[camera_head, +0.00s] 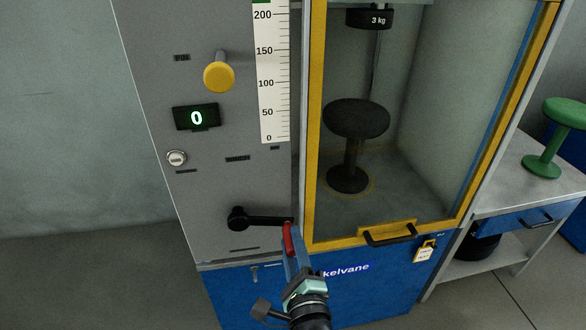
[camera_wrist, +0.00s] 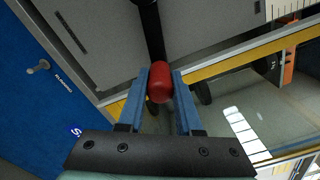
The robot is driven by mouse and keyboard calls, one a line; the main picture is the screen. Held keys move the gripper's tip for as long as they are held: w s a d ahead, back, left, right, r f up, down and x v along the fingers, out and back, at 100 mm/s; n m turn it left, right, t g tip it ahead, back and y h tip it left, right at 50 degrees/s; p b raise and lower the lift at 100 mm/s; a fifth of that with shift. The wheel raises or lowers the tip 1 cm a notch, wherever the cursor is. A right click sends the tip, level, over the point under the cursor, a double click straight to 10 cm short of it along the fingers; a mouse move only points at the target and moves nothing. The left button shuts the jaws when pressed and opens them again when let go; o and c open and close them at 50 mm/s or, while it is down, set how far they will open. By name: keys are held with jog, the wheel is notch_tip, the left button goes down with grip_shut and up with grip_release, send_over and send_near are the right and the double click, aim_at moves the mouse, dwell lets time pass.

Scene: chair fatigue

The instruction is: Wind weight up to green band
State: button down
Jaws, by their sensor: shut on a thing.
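The black 3 kg weight (camera_head: 370,18) hangs at the top of the glazed test chamber, on a thin rod. A white scale (camera_head: 268,85) marked 0 to 200 runs beside the chamber. A sliver of green band (camera_head: 262,2) shows above 200, cut by the picture edge. The black crank (camera_head: 262,220) on the grey panel points right, toward its red handle (camera_head: 287,238). My gripper (camera_head: 292,258) is shut on the red handle, which also shows between the blue fingers in the wrist view (camera_wrist: 160,82).
A dark stool (camera_head: 355,120) stands inside the chamber below the weight. The yellow-framed door has a black handle (camera_head: 390,236). The panel carries a yellow knob (camera_head: 219,76), a display reading 0 (camera_head: 196,118) and a lock (camera_head: 177,158). A green stool (camera_head: 560,125) stands on the right bench.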

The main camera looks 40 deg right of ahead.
jog(key=shift+f+m, duration=0.4)
jog(key=shift+f, duration=0.3)
jog(key=shift+a, duration=0.1)
jog(key=c, duration=0.6)
grip_release()
jog(key=shift+r, duration=0.15)
jog(key=shift+s+a, duration=0.3)
jog(key=p+v, duration=0.1)
jog(key=v, duration=1.1)
